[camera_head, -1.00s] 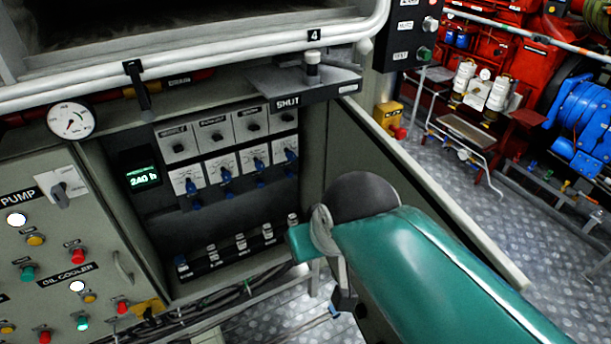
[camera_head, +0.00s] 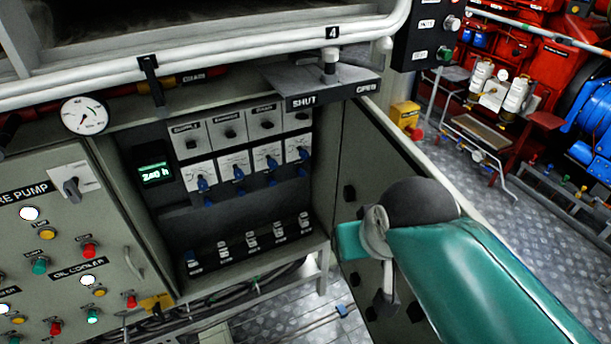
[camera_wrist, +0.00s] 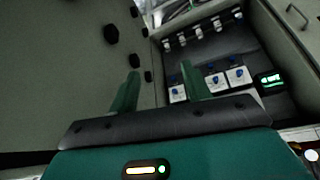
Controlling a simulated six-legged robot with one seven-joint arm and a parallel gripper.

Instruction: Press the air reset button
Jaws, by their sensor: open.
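No label that I can read for certain says air reset. A dark control box (camera_head: 413,35) at the top right of the head view has a pale knob (camera_head: 452,23) and a green button (camera_head: 445,53); its small labels are blurred. My gripper (camera_wrist: 160,85) is open and empty in the wrist view, its two green fingers apart. It points toward an open cabinet (camera_wrist: 255,50) and its door (camera_wrist: 60,75). In the head view my green arm reaches in from the lower right, in front of the door. No finger visibly touches a control.
The cabinet holds rows of switches (camera_head: 238,162), breakers (camera_head: 252,245) and a lit display (camera_head: 154,172). A panel (camera_head: 20,240) with coloured buttons stands at left. A shelf (camera_head: 320,85) marked SHUT and OPEN juts out above. The open door (camera_head: 375,150) borders my arm.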

